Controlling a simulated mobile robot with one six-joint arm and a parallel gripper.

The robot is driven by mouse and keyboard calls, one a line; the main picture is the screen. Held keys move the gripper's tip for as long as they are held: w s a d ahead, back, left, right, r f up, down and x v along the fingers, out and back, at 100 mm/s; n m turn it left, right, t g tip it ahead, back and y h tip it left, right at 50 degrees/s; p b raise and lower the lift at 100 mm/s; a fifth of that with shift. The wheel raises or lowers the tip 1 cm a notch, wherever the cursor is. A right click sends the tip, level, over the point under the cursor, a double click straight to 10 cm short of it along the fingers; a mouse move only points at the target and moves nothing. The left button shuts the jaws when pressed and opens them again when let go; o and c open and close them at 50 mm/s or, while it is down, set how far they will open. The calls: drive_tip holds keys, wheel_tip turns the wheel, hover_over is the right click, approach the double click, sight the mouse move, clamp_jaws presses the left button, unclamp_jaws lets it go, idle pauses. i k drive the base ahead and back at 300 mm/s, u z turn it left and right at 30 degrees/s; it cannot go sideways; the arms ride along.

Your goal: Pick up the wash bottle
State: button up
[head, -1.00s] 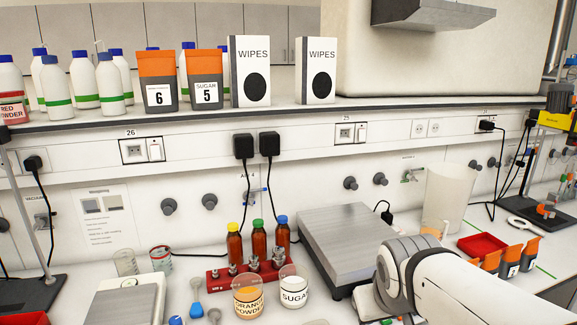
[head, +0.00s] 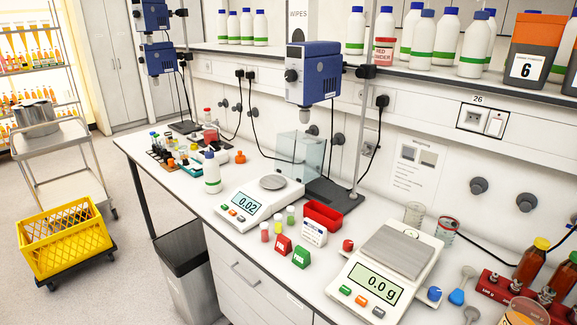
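Similar white bottles with blue caps and green bands (head: 472,45) stand on the shelf above. My gripper is not in view.
Left of the bottle are racks with small vials (head: 170,150). A balance reading 0.02 (head: 245,207) and a flat scale (head: 385,270) stand on the bench. A grey bin (head: 188,275), yellow crate (head: 65,238) and trolley (head: 50,140) are on the floor side.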

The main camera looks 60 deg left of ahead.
sight(211, 168)
drive_tip(key=u, duration=5.95)
drive_tip(key=i, duration=0.1)
drive_tip(key=z, duration=2.1)
drive_tip(key=i, duration=4)
drive_tip(key=u, duration=0.05)
